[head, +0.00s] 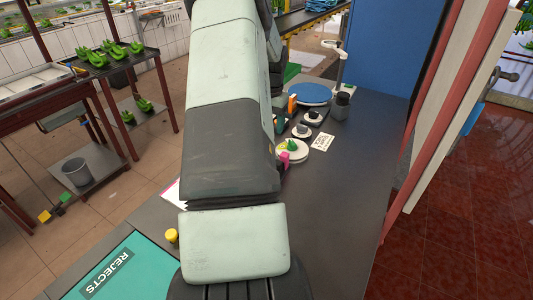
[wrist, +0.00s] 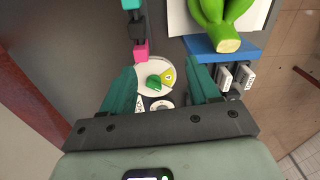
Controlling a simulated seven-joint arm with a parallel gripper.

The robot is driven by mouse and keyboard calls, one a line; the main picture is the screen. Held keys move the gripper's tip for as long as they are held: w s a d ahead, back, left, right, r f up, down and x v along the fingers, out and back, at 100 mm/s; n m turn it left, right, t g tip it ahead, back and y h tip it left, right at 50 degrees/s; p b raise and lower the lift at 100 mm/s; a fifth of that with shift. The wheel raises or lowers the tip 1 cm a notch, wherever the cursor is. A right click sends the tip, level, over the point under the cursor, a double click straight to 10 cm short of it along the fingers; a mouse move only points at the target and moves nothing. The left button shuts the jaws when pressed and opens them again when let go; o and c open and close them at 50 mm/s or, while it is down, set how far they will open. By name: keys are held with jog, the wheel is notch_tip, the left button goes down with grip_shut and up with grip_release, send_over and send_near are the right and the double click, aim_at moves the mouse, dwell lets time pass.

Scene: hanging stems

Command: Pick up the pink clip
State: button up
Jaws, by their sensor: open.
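The pink clip (wrist: 141,51) lies at the near end of a row in the wrist view, with a black clip (wrist: 138,28) and a teal clip (wrist: 131,4) beyond it. In the head view a small pink piece (head: 284,158) shows at the right edge of my arm, which hides part of that area. My gripper (wrist: 159,70) is open, its two teal fingers apart and nothing held between them. The pink clip is ahead of the left fingertip, and I cannot tell the height gap.
A white round dish (wrist: 144,76) with a green piece and a yellow piece shows between the fingers. A green bunch (wrist: 222,22) with a cut stem is at the upper right, by a blue block (wrist: 222,50). The dark counter (head: 345,210) is clear at right.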

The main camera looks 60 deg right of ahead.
jog(key=m, duration=0.1)
send_over(284, 154)
jog(key=f, duration=0.5)
jog(key=shift+s+a+f, duration=0.2)
jog(key=shift+s+f, duration=0.1)
jog(key=shift+s, duration=0.05)
notch_tip(284, 154, down, 5)
jog(key=shift+r, duration=0.15)
jog(key=f, duration=0.5)
jog(key=shift+w+d+f, duration=0.25)
jog(key=shift+w+f, duration=0.05)
jog(key=shift+f, duration=0.05)
